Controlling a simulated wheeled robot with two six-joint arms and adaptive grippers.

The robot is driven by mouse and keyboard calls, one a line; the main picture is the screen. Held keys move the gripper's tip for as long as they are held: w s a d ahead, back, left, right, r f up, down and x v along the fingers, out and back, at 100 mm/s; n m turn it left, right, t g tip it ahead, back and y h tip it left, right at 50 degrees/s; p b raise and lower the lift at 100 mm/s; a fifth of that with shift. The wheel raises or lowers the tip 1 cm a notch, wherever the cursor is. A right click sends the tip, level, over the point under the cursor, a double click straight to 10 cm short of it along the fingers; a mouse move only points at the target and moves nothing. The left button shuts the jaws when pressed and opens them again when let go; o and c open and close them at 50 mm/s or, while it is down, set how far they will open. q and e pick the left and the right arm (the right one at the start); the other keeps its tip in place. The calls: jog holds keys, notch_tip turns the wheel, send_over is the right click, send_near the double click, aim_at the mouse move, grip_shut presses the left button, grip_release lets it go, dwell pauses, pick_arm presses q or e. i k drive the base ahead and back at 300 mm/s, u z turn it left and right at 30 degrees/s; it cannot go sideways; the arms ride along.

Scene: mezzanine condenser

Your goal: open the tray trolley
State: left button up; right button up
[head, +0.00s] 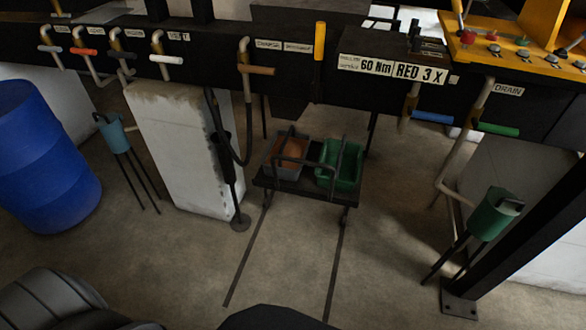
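The tray trolley (307,194) is a low dark platform under the black overhead beam, near the middle of the head view. It carries a grey bin with orange-brown contents (286,155) on the left and a green bin (338,165) on the right. Dark bar handles (292,160) rise in front of and over the bins. Two thin dark floor rails (246,255) run from the trolley toward me. Neither of my grippers shows in this view.
A white pillar (178,150) stands left of the trolley, with a hanging black hose (240,140) beside it. A blue drum (42,155) is far left. A green holder on legs (488,218) and a dark post (530,225) stand right. The floor between the rails is clear.

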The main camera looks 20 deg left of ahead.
aim_at(306, 186)
jog(key=u, duration=0.3)
jog(key=i, duration=1.05)
jog(key=z, duration=0.7)
